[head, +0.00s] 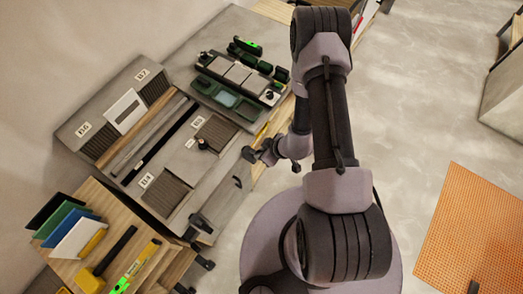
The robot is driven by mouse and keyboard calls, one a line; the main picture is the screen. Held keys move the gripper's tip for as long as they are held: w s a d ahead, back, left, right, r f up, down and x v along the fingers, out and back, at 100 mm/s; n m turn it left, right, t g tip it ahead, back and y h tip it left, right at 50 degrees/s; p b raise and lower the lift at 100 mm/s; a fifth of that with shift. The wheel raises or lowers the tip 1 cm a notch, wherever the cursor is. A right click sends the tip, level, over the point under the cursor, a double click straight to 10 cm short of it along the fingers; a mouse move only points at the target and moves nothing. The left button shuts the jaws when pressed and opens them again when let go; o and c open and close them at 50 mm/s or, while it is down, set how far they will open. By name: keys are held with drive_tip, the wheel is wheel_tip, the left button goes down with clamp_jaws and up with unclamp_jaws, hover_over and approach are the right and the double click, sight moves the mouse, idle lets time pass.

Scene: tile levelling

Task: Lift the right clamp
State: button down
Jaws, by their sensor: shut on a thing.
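My gripper (256,153) is at the right edge of the grey workbench, in the middle of the head view. It is shut on a small dark thing, which appears to be the right clamp; the jaws and wrist hide much of it, and I cannot tell whether it is clear of the bench edge. Another black clamp (200,224) sits at the bench's near corner, left of and below my gripper.
The bench bears grey slabs, a dark green tray (226,104) and a small black knob (203,144). At lower left, a wooden stand holds coloured boards (76,238), a yellow-headed mallet (92,277) and a level (135,268). An orange perforated mat (470,235) lies right.

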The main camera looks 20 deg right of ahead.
idle(0.3)
drive_tip(key=c, duration=1.3)
unclamp_jaws()
drive_tip(key=p+v, duration=0.3)
drive_tip(key=v, duration=1.4)
drive_tip(key=shift+s+r, duration=0.1)
drive_tip(key=shift+r, duration=0.05)
